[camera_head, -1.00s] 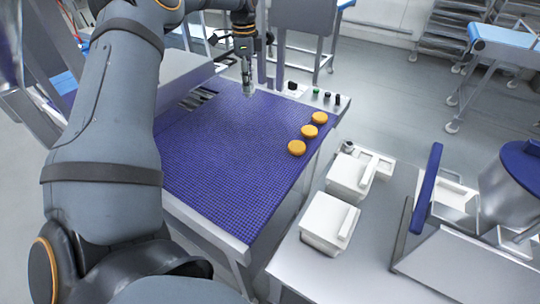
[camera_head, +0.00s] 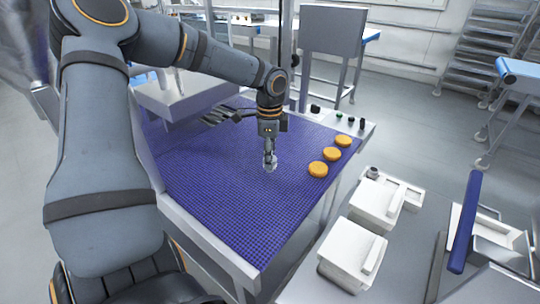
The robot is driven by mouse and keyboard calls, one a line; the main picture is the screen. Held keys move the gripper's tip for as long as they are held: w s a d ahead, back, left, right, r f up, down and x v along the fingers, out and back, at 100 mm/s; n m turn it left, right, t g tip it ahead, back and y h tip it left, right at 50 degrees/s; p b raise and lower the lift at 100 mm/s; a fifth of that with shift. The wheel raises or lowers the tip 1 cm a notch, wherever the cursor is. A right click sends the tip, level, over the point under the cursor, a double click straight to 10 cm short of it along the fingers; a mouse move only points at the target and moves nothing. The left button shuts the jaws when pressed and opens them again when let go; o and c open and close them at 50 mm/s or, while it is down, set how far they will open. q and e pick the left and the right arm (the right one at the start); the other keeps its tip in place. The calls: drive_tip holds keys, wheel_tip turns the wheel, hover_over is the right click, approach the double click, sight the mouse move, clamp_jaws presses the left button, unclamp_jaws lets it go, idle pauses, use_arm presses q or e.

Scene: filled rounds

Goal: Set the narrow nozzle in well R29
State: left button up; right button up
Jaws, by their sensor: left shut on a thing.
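My left gripper (camera_head: 269,158) is over the middle of the blue mesh belt (camera_head: 215,200), pointing down. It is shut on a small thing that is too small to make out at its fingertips. I cannot tell whether that thing touches the belt. A small grey metal piece (camera_head: 373,172) stands at the left end of a low white holder (camera_head: 412,198) on the right-hand table. I cannot tell whether it is a nozzle. No well label is legible. My right gripper is not in view.
Orange rounds (camera_head: 325,155) lie in a row along the belt's right side. Two white lidded tubs (camera_head: 350,265) stand on the grey table (camera_head: 300,290). A blue bar (camera_head: 465,222) rises at the right. Knobs (camera_head: 338,115) line the belt's far edge. The near belt is clear.

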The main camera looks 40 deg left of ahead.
sight(270, 172)
use_arm(q)
drive_tip(key=shift+s+d+f, duration=0.3)
drive_tip(key=shift+d+f, duration=0.05)
drive_tip(key=shift+f, duration=0.1)
wheel_tip(270, 172, down, 3)
drive_tip(key=shift+s+r, duration=0.1)
drive_tip(key=shift+r, duration=0.1)
drive_tip(key=shift+f, duration=0.25)
drive_tip(key=shift+f, duration=0.1)
drive_tip(key=o, duration=1.2)
drive_tip(key=shift+c, duration=0.2)
